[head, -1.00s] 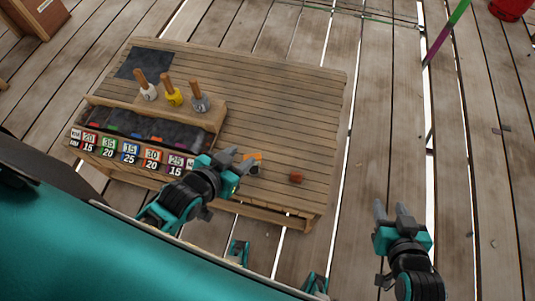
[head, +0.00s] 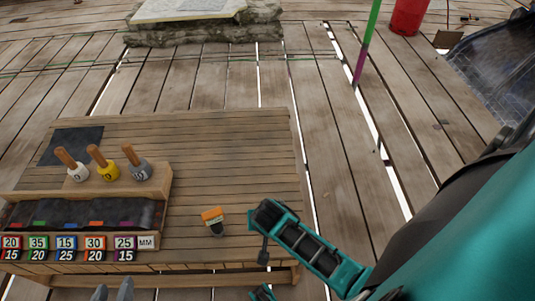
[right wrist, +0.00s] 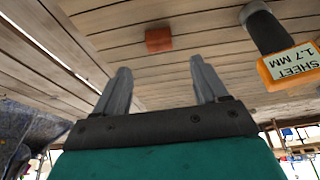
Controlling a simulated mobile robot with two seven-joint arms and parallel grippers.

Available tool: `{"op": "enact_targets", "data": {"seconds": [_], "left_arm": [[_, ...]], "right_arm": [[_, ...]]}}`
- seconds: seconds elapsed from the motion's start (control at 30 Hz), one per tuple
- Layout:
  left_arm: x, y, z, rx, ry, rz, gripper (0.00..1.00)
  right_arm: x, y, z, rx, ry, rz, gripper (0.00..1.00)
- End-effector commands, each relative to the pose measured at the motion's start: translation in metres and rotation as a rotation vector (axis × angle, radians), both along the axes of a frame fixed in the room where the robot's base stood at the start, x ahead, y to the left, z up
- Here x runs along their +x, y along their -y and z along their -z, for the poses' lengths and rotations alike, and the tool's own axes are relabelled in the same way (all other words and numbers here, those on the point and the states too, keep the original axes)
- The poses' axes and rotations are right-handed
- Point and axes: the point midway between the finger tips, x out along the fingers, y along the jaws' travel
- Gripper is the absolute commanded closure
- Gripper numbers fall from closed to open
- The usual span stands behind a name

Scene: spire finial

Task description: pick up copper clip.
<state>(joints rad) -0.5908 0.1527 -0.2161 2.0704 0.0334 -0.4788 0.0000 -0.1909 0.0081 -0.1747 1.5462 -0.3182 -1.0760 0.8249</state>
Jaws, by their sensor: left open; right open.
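The copper clip (right wrist: 158,40) looks like a small reddish-brown block lying on the slatted wooden table. In the right wrist view it sits just beyond my right gripper (right wrist: 160,66), roughly centred between the fingertips. That gripper is open and empty, its fingers apart and not visibly touching the clip. In the head view my right arm comes in from the right over the table and hides the clip. My left gripper (head: 112,287) is open at the bottom edge, in front of the table's near side, with only its fingertips showing.
A wooden rack (head: 150,182) with wood-handled tools and numbered tags fills the table's left. The table's back right is clear.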

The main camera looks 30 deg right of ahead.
Motion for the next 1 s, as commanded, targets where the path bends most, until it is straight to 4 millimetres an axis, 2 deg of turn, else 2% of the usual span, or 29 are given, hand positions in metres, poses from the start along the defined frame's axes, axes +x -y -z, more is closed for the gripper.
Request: {"op": "enact_targets", "data": {"seconds": [0.03,0.1,0.37,0.6,0.73,0.97,1.0], "left_arm": [[0.000,0.000,0.010,0.000,0.000,0.000,0.57],[0.000,0.000,0.014,0.000,0.000,0.000,0.57],[0.000,0.000,0.024,0.000,0.001,-0.001,0.57],[0.000,0.000,0.047,0.000,-0.001,-0.001,0.57],[0.000,0.000,0.050,-0.001,-0.006,0.000,0.57],[0.000,0.002,0.046,-0.007,-0.002,-0.002,0.57],[0.000,0.002,0.046,-0.007,-0.002,-0.003,0.57]], "right_arm": [[0.004,0.003,0.014,-0.002,0.000,-0.001,0.28],[0.007,0.005,0.024,-0.001,0.000,-0.002,0.28],[0.014,0.009,0.042,0.000,0.001,-0.003,0.28],[0.022,0.018,0.077,0.000,0.001,-0.004,0.28],[0.025,0.020,0.084,0.001,0.002,-0.004,0.28],[0.026,0.020,0.083,0.002,0.002,-0.003,0.28],[0.026,0.020,0.083,0.002,0.002,-0.003,0.31]]}}
